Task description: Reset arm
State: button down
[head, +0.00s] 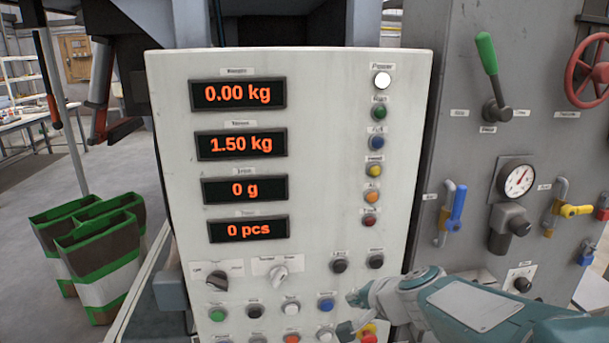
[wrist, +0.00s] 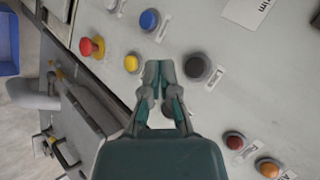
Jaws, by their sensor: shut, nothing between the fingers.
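My gripper shows in the wrist view (wrist: 163,72), its two fingers together with nothing between them. It is in front of the white control panel (head: 310,150), near a black button (wrist: 197,67) on its right and a yellow button (wrist: 132,62) on its left. It looks apart from both, though the gap to the panel is hard to judge. In the head view my teal and grey arm reaches in from the bottom right across the panel's lower right corner. The fingertips are hard to make out there.
A red emergency stop (wrist: 88,46) and a blue button (wrist: 149,20) are close to my gripper. Right of the panel, a grey cabinet carries a green-handled lever (head: 487,55), a gauge (head: 517,181) and a blue valve handle (head: 457,208). Green-trimmed bags (head: 100,262) stand on the floor at left.

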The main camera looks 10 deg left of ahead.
jog(key=s+d+n+h, duration=0.2)
jog(key=s+d, duration=0.2)
jog(key=s, duration=0.3)
jog(key=s+d+r+n+g+h, duration=0.1)
jog(key=s+d+n+h, duration=0.1)
jog(key=s, duration=0.5)
jog(key=s+d+r+n+g+h, duration=0.1)
jog(key=s+d+n+h, duration=0.1)
jog(key=s+d, duration=0.5)
jog(key=shift+s+n, duration=0.5)
jog(key=shift+n, duration=0.2)
jog(key=c, duration=1.3)
grip_release()
jog(key=shift+c, duration=0.2)
